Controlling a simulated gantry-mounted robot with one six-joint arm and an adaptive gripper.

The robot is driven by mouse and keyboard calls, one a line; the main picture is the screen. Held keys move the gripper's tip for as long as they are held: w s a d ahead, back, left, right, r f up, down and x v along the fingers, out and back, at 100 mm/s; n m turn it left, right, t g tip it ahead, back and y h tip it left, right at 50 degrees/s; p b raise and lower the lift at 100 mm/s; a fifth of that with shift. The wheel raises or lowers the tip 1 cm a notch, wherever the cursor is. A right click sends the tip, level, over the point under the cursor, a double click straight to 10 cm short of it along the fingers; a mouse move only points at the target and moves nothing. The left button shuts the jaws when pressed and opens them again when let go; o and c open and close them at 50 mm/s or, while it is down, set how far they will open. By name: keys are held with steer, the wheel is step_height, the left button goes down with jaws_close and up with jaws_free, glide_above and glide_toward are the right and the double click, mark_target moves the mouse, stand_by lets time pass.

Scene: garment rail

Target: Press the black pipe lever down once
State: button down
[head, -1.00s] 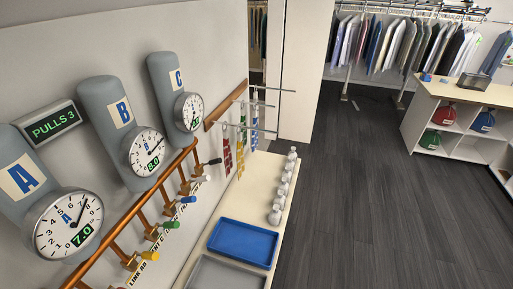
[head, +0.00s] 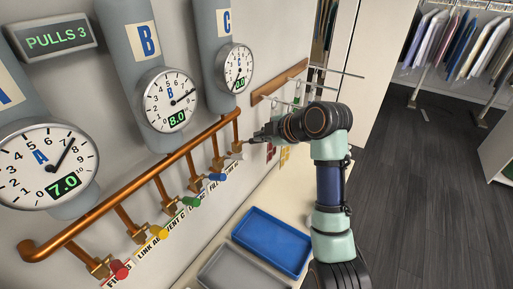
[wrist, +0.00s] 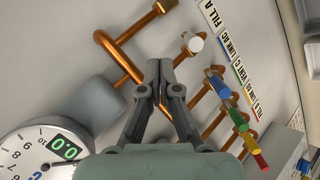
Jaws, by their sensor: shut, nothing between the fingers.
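The black lever is the farthest on the copper pipe rack (head: 140,198). In the head view it is dark and merges with my gripper's tips, so I cannot tell whether they touch. In the wrist view its dark grey end (wrist: 171,4) seems to show at the top edge, partly cut off. My gripper (head: 256,138) is shut and empty, at the far end of the rack. In the wrist view my shut fingertips (wrist: 159,66) point toward the upper edge, with the white lever (wrist: 196,43) to their right.
Blue (head: 217,177), green (head: 193,201), yellow (head: 162,233) and red (head: 119,269) levers line the pipe. A sign (head: 57,37) reads PULLS 3. A blue tray (head: 272,243) lies below.

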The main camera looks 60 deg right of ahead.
mark_target(252, 141)
steer(key=shift+s+d+r, duration=0.15)
steer(key=shift+s+d, duration=0.1)
steer(key=shift+d, duration=0.1)
steer(key=shift+w, duration=0.1)
steer(key=w+d+f+p, duration=0.2)
steer(key=w+d+f, duration=0.4)
steer(key=f, duration=0.2)
stand_by(0.4)
